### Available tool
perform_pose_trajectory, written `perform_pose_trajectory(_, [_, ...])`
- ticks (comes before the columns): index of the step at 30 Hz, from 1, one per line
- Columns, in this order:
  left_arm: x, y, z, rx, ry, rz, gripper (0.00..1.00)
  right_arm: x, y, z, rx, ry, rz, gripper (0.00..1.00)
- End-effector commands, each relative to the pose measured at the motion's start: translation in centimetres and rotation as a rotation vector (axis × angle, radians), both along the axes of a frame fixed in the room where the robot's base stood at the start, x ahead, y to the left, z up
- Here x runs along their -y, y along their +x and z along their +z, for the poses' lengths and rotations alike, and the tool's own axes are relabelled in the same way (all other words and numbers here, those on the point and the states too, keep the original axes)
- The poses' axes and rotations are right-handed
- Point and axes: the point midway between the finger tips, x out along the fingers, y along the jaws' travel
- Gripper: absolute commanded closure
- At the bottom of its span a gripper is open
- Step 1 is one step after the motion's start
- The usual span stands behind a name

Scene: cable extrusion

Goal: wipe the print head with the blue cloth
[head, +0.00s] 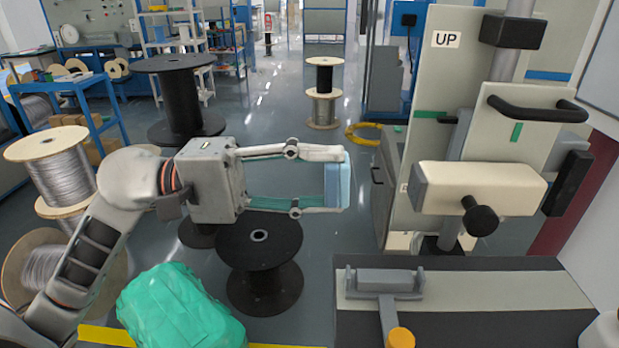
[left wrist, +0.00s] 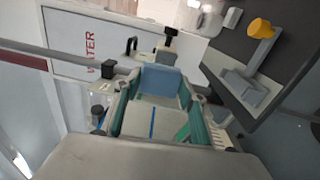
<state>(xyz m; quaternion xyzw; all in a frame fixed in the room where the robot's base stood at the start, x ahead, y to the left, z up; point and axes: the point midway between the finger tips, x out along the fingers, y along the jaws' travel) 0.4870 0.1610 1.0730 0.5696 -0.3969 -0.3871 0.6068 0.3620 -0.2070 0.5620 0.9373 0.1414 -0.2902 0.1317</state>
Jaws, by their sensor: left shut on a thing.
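My left gripper (head: 338,181) reaches in from the left, its fingers pointing right toward the machine. It is shut on the light blue cloth (head: 331,190), which spans the gap between the fingertips. The cloth also shows between the fingertips in the left wrist view (left wrist: 160,81). What appears to be the print head (head: 478,188) is a cream block with a black knob on the upright machine panel at the right. The cloth is to its left, and a clear gap shows between them in the head view. My right gripper is not in view.
A grey bench (head: 480,288) with a bracket and yellow knob (head: 400,338) lies below the cream block. A black handle (head: 537,108) juts out above it. A green bundle (head: 180,310) and black spool (head: 260,262) are below my left arm.

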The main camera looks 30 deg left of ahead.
Motion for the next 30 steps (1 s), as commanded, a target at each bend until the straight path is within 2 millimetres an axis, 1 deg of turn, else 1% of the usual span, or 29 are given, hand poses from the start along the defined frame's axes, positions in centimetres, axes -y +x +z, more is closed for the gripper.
perform_pose_trajectory(1, [0.5,0.0,0.8,0.009,0.004,-0.002,0.76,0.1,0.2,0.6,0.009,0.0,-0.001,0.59])
perform_pose_trajectory(2, [0.8,0.1,0.9,0.011,0.006,-0.001,0.76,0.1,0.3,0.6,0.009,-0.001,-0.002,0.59])
perform_pose_trajectory(9, [3.2,1.1,1.4,0.006,0.021,0.0,0.76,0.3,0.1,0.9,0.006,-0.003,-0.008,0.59])
perform_pose_trajectory(15, [4.7,1.8,1.7,0.001,0.029,0.002,0.76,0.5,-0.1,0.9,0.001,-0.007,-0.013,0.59])
perform_pose_trajectory(21, [5.5,2.1,1.6,-0.001,0.034,0.001,0.76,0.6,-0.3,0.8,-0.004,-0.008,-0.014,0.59])
perform_pose_trajectory(30, [5.6,2.2,1.4,-0.004,0.036,0.002,0.76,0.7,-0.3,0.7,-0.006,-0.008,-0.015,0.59])
